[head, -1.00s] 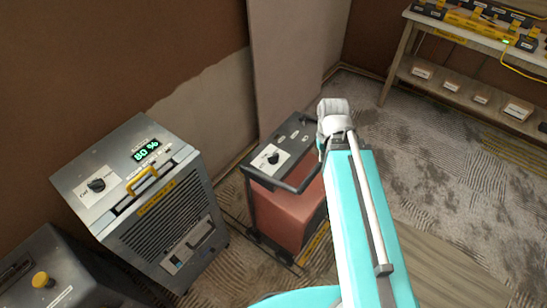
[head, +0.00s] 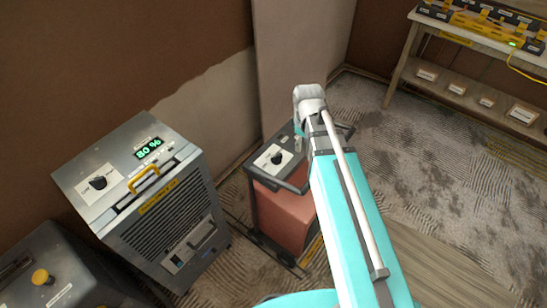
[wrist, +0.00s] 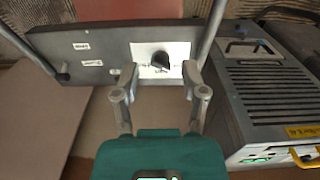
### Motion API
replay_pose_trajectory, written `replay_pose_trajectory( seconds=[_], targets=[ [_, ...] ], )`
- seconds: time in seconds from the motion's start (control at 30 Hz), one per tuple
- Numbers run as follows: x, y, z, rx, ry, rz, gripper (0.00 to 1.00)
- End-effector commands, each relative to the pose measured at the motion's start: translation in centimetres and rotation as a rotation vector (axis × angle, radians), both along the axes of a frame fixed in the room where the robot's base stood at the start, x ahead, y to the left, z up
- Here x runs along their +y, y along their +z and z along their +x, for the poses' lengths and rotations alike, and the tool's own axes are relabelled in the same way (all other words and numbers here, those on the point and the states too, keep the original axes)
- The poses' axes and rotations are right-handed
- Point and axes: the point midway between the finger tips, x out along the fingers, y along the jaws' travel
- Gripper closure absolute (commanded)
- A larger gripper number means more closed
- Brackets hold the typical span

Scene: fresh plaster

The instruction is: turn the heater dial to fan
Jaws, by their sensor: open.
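The heater (head: 285,215) is a red box with a dark top panel and a tube handle frame, in the middle of the head view. Its black dial (head: 275,158) sits on a white plate on that panel. In the wrist view the dial (wrist: 160,60) is near the top centre, its plate lettering too small to read. My gripper (wrist: 160,70) is open, one finger on each side of the dial, empty; I cannot tell whether the fingertips touch the plate. In the head view my arm mostly hides the gripper and the panel's right part.
A grey dehumidifier (head: 165,215) with a green "80 %" display, its own dial (head: 98,183) and a yellow handle stands left of the heater. A dark box with a yellow knob (head: 42,277) is at lower left. A workbench (head: 480,42) stands at upper right; the floor between is open.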

Motion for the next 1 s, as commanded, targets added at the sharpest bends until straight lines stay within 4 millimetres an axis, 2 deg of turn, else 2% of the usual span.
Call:
replay_pose_trajectory(
  seconds=[0.03,0.2,0.53,0.73,1.0],
  targets=[
    [0.9,-0.2,1.0,0.000,0.082,0.000,0.44],
    [3.5,-0.6,2.8,0.000,0.367,0.000,0.44],
    [8.1,-1.2,5.7,0.000,0.861,0.001,0.44],
    [9.3,-1.3,6.2,0.000,0.998,0.001,0.44],
    [9.5,-1.3,6.2,0.000,1.015,0.001,0.44]
  ],
)
